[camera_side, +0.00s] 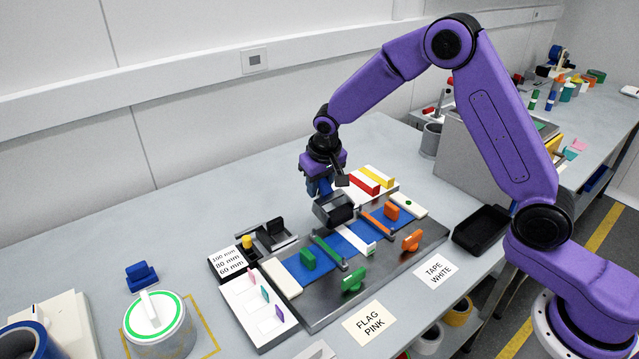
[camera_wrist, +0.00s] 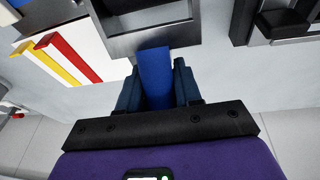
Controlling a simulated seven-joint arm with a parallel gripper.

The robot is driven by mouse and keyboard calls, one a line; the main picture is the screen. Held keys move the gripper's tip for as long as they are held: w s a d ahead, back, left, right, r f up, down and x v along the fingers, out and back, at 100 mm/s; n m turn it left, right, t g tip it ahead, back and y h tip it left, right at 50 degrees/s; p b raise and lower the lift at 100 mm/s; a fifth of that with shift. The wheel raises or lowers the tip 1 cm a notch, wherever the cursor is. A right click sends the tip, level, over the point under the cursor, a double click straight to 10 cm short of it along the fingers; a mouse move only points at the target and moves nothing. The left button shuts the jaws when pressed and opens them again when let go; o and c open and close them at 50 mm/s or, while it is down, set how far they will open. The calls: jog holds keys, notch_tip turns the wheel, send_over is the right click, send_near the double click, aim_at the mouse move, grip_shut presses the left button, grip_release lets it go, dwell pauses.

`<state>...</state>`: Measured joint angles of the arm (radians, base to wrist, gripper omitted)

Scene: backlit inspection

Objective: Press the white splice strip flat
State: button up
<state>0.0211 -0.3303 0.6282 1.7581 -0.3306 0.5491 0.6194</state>
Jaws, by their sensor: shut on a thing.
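The white splice strip (camera_side: 357,240) lies across the blue film (camera_side: 335,245) on the dark metal plate (camera_side: 400,262), between the green and orange bars. Its far end is hidden behind a grey-black block tool (camera_side: 334,209). My gripper (camera_side: 320,188) is shut on the tool's blue handle, which shows between the fingers in the wrist view (camera_wrist: 155,75). The tool is at the far edge of the plate, behind the strip. I cannot tell whether it touches the plate. The wrist view shows part of its grey frame (camera_wrist: 150,40), but not the strip.
Green (camera_side: 308,258) and orange (camera_side: 391,211) clamps stand along the film, with more knobs at the plate's front. A white tray (camera_side: 383,171) with red and yellow strips is behind. A black tray (camera_side: 482,230) lies right.

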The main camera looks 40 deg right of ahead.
aim_at(333, 195)
jog(key=shift+f, duration=0.4)
dwell(0.8)
jog(key=shift+s, duration=1.3)
dwell(0.6)
jog(key=shift+s, duration=0.1)
jog(key=shift+s, duration=0.3)
jog(key=shift+s+f, duration=0.1)
jog(key=shift+s, duration=0.05)
jog(key=shift+s, duration=0.55)
dwell(0.5)
jog(key=shift+s, duration=0.9)
dwell(0.3)
jog(key=shift+s, duration=0.85)
dwell(0.7)
